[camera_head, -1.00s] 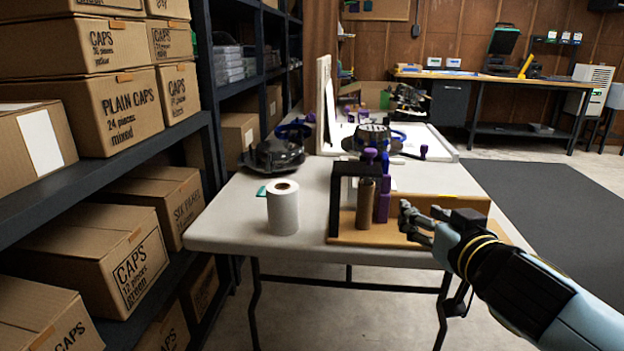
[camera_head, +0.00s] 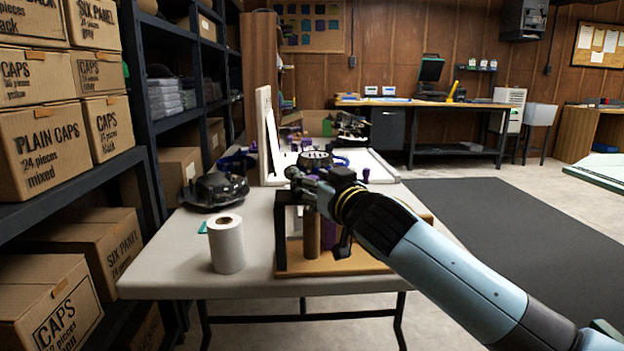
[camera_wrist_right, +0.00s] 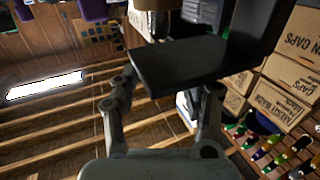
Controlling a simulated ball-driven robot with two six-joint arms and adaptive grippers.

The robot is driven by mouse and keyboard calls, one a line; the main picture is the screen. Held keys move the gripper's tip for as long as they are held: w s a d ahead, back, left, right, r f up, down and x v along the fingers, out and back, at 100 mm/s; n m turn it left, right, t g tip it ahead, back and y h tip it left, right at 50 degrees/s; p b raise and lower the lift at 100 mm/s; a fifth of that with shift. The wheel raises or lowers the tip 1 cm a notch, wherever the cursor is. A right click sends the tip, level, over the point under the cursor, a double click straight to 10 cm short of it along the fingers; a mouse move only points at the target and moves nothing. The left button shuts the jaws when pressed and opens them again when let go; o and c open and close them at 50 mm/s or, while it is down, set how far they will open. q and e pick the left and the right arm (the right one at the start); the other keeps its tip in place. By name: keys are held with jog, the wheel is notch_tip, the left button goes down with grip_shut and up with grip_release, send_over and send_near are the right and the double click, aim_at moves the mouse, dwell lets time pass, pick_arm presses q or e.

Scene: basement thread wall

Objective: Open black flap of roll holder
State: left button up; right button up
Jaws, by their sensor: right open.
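The roll holder has a wooden base (camera_head: 350,264), a black upright (camera_head: 281,240) and a brown cylinder (camera_head: 311,233) standing on the base. Its black flap is mostly hidden behind my right gripper in the head view. In the right wrist view the flap (camera_wrist_right: 180,65) is a flat black plate joined to a black upright (camera_wrist_right: 262,22). My right gripper (camera_head: 300,178) is over the top of the holder. Its open fingers (camera_wrist_right: 170,88) lie on either side of the plate's near edge in the picture; contact cannot be told. My left gripper is not in view.
A white paper roll (camera_head: 226,244) stands left of the holder on the grey table (camera_head: 170,266). Shelves with cardboard boxes (camera_head: 45,150) line the left side. The table's front left is clear.

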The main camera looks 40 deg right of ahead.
jog(key=shift+w, duration=0.1)
grip_shut()
dwell(0.3)
jog(key=shift+w+f, duration=0.1)
jog(key=shift+f, duration=0.05)
